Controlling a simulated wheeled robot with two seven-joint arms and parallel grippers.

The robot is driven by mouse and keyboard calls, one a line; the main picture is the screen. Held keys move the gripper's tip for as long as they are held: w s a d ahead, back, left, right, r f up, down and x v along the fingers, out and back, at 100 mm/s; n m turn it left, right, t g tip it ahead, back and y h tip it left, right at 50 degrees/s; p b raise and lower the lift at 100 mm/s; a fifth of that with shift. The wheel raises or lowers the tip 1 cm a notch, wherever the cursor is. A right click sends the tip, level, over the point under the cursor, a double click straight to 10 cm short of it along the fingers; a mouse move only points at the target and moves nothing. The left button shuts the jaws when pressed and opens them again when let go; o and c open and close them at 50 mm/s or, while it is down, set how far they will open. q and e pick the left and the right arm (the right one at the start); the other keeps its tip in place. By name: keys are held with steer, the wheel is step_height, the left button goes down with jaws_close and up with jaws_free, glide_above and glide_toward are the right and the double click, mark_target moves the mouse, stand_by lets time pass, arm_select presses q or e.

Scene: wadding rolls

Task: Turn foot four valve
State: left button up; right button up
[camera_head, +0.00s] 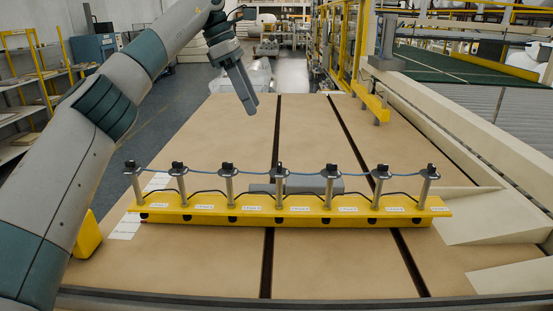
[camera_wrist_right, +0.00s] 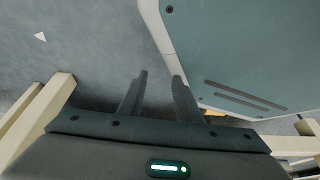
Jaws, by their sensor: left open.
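A yellow bar (camera_head: 300,212) lies across the brown table. It carries a row of several grey posts, each with a black valve knob on top, joined by thin blue tubing. The middle post (camera_head: 279,186) has its black knob (camera_head: 279,171) upright in the row. White labels mark the bar, too small to read surely. My left gripper (camera_head: 251,107) hangs open and empty above the table, beyond the row and a little left of the middle post, apart from it. My right gripper (camera_wrist_right: 160,76) shows in the right wrist view, open and empty, its fingers apart.
A grey block (camera_head: 300,184) sits behind the middle of the bar. Dark slots run along the table (camera_head: 340,265). A yellow frame (camera_head: 370,100) and a cream rail stand at the right. In the right wrist view, a grey-green panel (camera_wrist_right: 250,60) is close to the fingers.

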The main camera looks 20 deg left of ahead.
arm_select(q)
steer(key=shift+f, duration=0.85)
glide_toward(279, 163)
steer(key=p+x, duration=0.3)
steer(key=x, duration=0.4)
steer(key=shift+d+f, duration=0.15)
steer(key=shift+f, duration=0.05)
steer(key=shift+d+f, duration=0.1)
steer(key=shift+f, duration=0.2)
arm_select(e)
steer(key=s+d+g+h, duration=0.1)
steer(key=s+d, duration=0.3)
steer(key=s, duration=0.6)
steer(key=shift+s+d+f+g, duration=0.2)
steer(key=shift+f+g, duration=0.2)
steer(key=shift+g, duration=0.5)
arm_select(q)
steer(key=c, duration=0.8)
steer(key=shift+c, duration=1.2)
arm_select(e)
steer(key=shift+w+a, duration=0.15)
steer(key=shift+w, duration=0.05)
